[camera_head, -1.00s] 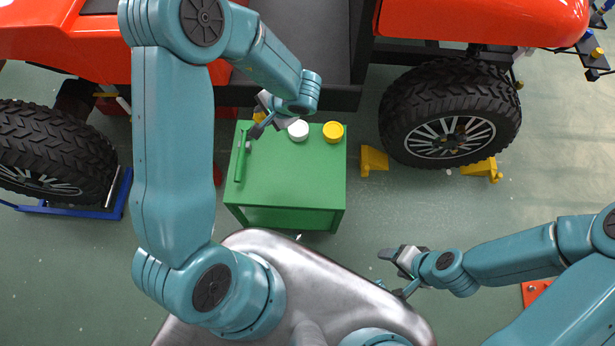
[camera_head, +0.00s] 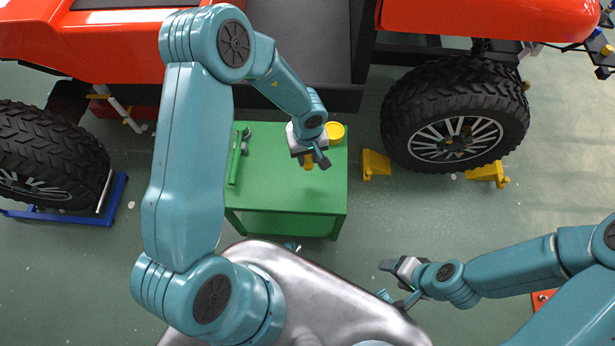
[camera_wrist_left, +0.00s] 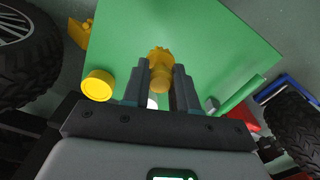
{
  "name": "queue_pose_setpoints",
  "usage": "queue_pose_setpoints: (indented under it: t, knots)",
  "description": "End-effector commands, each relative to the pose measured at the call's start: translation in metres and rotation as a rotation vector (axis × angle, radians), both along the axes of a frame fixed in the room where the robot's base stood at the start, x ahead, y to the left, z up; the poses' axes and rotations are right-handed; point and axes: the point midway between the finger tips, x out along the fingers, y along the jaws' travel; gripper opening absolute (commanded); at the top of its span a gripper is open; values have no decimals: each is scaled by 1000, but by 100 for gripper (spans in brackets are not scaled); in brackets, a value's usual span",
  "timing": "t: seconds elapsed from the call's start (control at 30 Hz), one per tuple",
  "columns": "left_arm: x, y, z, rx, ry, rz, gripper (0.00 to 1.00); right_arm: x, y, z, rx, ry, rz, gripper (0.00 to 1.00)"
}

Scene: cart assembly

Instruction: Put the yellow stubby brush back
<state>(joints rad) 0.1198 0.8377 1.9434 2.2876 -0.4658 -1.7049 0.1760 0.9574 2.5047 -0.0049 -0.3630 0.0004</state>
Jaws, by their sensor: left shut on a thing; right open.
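The yellow stubby brush (camera_head: 308,161) is held in my left gripper (camera_head: 310,158), above the green cart top near its right half. In the left wrist view the brush (camera_wrist_left: 160,68) sits between the two dark fingers of the left gripper (camera_wrist_left: 160,85). I cannot tell whether it touches the cart top. The green cart (camera_head: 270,190) also shows in the left wrist view (camera_wrist_left: 215,50). My right gripper (camera_head: 397,279) is open and empty, low and right of the cart, over the floor side.
A yellow round container (camera_head: 335,131) stands at the cart's back right corner. A green bar-like tool (camera_head: 235,158) lies along the cart's left edge. The red vehicle and its wheel (camera_head: 455,115) stand behind. The cart's front middle is clear.

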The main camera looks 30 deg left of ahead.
Motion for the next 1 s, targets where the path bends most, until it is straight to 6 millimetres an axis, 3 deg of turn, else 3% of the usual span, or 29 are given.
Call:
queue_pose_setpoints:
  t: [0.03, 0.13, 0.43, 0.63, 0.97, 1.0]
  knots:
    - [-1, 0, -23, -1, 3, 0, 0, 0, 0, -14, 0, 0, 0, 64]
    - [0, 0, -45, 0, 1, 0, 0, 0, 0, -25, 0, 0, 0, 64]
    - [0, 0, -71, 0, 0, -2, 0, 0, 0, -36, 0, 0, 0, 64]
    - [-1, 0, -105, 0, 1, -1, 0, 0, 0, -53, 0, 0, 0, 64]
    - [0, 0, -106, 0, 0, -1, 0, 0, 0, -51, 0, 0, 0, 64]
    - [0, 0, -106, 0, 0, -2, 34, 0, 0, -51, 0, 0, 0, 64]
